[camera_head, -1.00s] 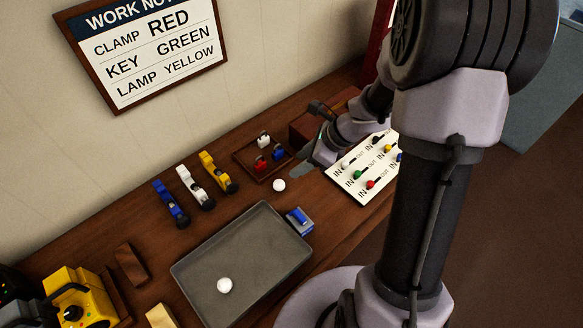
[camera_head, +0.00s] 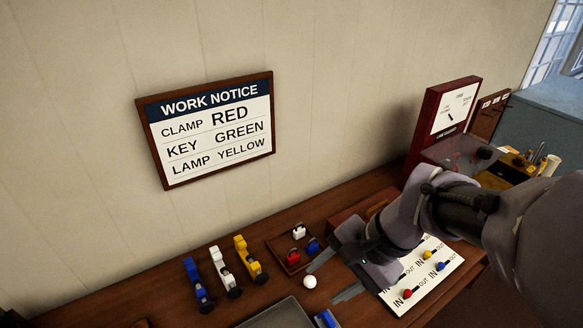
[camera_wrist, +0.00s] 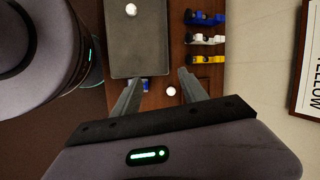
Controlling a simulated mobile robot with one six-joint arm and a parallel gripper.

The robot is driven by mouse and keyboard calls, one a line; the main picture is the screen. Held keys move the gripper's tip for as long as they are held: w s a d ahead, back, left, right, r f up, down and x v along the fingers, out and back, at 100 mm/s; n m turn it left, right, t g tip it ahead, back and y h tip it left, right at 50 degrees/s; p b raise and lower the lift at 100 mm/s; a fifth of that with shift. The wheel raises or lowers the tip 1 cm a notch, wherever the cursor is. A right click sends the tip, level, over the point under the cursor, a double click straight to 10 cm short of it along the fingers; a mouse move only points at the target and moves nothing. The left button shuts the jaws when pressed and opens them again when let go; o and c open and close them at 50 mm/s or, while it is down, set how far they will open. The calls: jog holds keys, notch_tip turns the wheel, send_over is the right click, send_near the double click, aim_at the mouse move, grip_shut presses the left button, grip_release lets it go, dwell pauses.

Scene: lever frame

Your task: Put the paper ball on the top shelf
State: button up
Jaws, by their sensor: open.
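A small white ball (camera_head: 310,282) lies on the wooden bench, just beyond the fingertips of my gripper (camera_head: 330,279) in the head view. My gripper is open and empty, with its two fingers apart. In the wrist view the ball (camera_wrist: 171,91) shows between the fingers of my gripper (camera_wrist: 158,76), nearer the right finger; contact cannot be told. A second white ball (camera_wrist: 131,10) lies in the grey tray (camera_wrist: 150,55). Both look alike, and I cannot tell which is the paper ball. No shelf clearly shows.
Blue, white and yellow clamps (camera_head: 223,272) stand left of the ball. A wooden tray (camera_head: 281,254) with small coloured pieces is behind it. A switch panel (camera_head: 440,275) lies under my arm. A red upright cabinet (camera_head: 425,130) stands at the back right.

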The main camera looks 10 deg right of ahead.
jog(key=w+d+f+m+y, duration=0.4)
jog(key=w+d+f+m, duration=0.1)
jog(key=d+f+m, duration=0.15)
jog(key=m+t+y, duration=0.2)
jog(key=m+t, duration=0.3)
jog(key=m, duration=0.2)
send_near(311, 279)
jog(key=shift+m, duration=0.25)
jog(key=b+x, duration=0.5)
jog(key=x, duration=0.5)
jog(key=shift+w+a+f+b, duration=0.15)
jog(key=shift+b, duration=0.2)
jog(key=shift+c, duration=0.2)
grip_shut()
